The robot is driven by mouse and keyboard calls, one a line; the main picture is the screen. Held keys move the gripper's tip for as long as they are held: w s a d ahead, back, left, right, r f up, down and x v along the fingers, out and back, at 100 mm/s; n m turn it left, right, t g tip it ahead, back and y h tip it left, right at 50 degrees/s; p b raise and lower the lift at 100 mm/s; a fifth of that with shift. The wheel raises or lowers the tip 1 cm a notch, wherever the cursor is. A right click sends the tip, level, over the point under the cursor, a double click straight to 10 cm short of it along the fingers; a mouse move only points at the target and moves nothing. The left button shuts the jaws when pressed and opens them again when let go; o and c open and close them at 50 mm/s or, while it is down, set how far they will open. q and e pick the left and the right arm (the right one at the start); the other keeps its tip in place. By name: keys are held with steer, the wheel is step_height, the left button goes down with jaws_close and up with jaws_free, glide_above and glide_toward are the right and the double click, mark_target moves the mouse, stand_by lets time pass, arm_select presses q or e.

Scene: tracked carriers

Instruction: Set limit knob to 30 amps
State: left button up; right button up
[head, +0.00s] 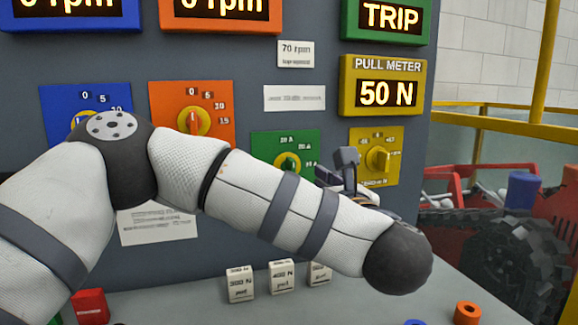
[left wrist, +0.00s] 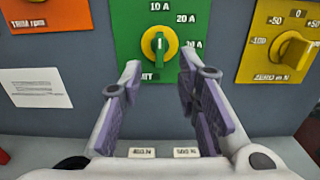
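The limit knob (left wrist: 159,45) is a yellow disc with a green grip on a green plate (left wrist: 208,5) marked 10 A, 20 A and 30 A. Its grip stands about upright in the left wrist view, towards the 10 A mark. In the head view the limit knob (head: 288,161) is partly hidden by my left arm. My left gripper (left wrist: 159,80) is open and empty, its fingertips apart below and to either side of the knob. In the head view my left gripper (head: 346,168) shows only in part behind the forearm. My right gripper is not in view.
A yellow zero knob (head: 378,159) sits to the right of the limit knob, and an orange dial plate (head: 222,97) to its left. The pull meter (head: 387,85) reads 50 N; a green display (head: 390,18) reads TRIP. Several white weights (head: 282,278) stand on the ledge below.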

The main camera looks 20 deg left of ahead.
mark_target(294, 170)
arm_select(q)
steer(key=x, duration=0.9)
steer(key=shift+w+a, duration=0.2)
steer(key=shift+w, duration=0.05)
steer(key=shift+c, duration=0.6)
jaws_close()
